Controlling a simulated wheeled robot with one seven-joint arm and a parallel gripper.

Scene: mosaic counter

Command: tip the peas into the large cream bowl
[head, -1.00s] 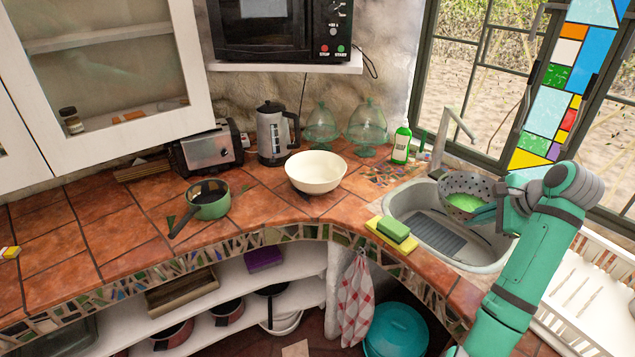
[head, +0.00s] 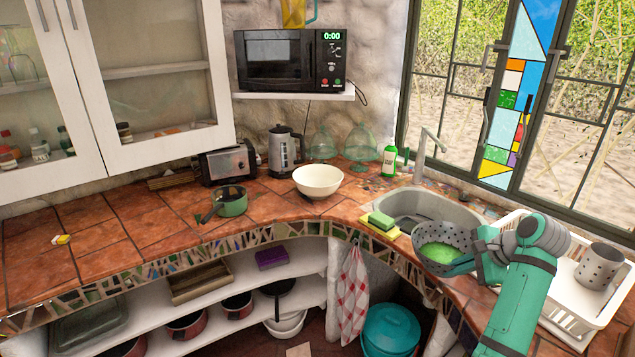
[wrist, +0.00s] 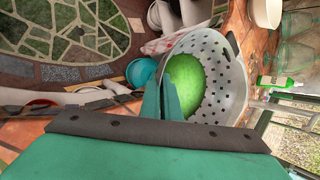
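The green peas (head: 440,253) lie in a grey perforated colander (head: 423,236). My gripper (head: 478,258) is at the colander's right side and holds it up near the front edge of the sink. In the wrist view my gripper's fingers (wrist: 161,102) are at the near rim of the colander (wrist: 232,88), with the peas (wrist: 184,84) inside it; the exact grip point is partly hidden. The large cream bowl (head: 318,181) stands upright on the tiled counter, left of the colander and farther back. Its inside looks empty.
The sink (head: 460,212) with its tap (head: 421,160) lies behind the colander. A green sponge (head: 381,220) sits left of it. A green bottle (head: 389,161), a kettle (head: 282,150) and glass domes stand behind the bowl. A green pan (head: 231,202) is left of it.

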